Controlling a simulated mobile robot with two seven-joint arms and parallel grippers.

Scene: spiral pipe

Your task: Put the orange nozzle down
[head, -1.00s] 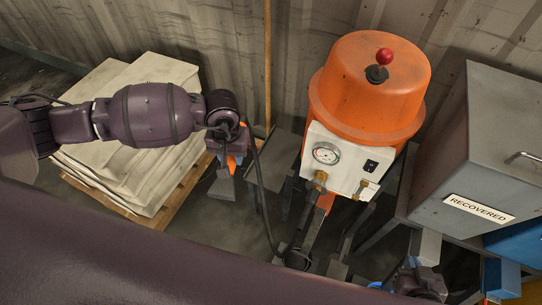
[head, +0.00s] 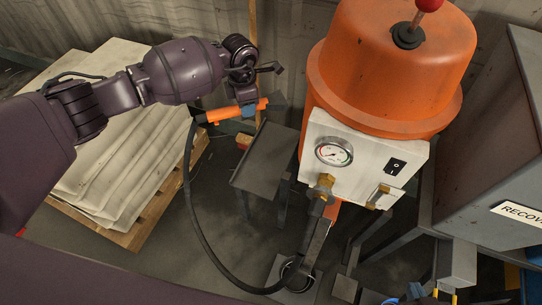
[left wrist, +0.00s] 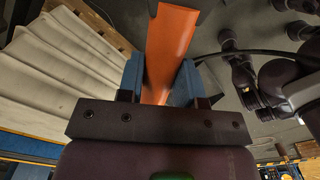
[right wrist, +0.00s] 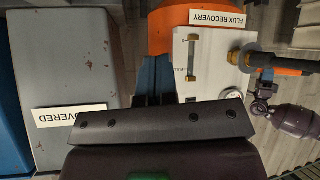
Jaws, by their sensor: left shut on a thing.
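The orange nozzle (head: 228,113) is held in the air, roughly level, with a black hose (head: 188,190) running down from its left end. My left gripper (head: 248,106) is shut on it. In the left wrist view the nozzle (left wrist: 170,45) lies between the two blue fingers of my left gripper (left wrist: 160,80). My right gripper (right wrist: 155,78) shows its blue fingers close together with nothing seen between them, in front of the machine. It is only partly in the head view, at the bottom edge.
An orange flux recovery machine (head: 390,75) with a gauge, switch and brass fittings stands right of the nozzle. A small grey platform (head: 266,158) is below the nozzle. A pallet of stacked white sacks (head: 110,185) is at left. A grey bin (head: 490,140) is at right.

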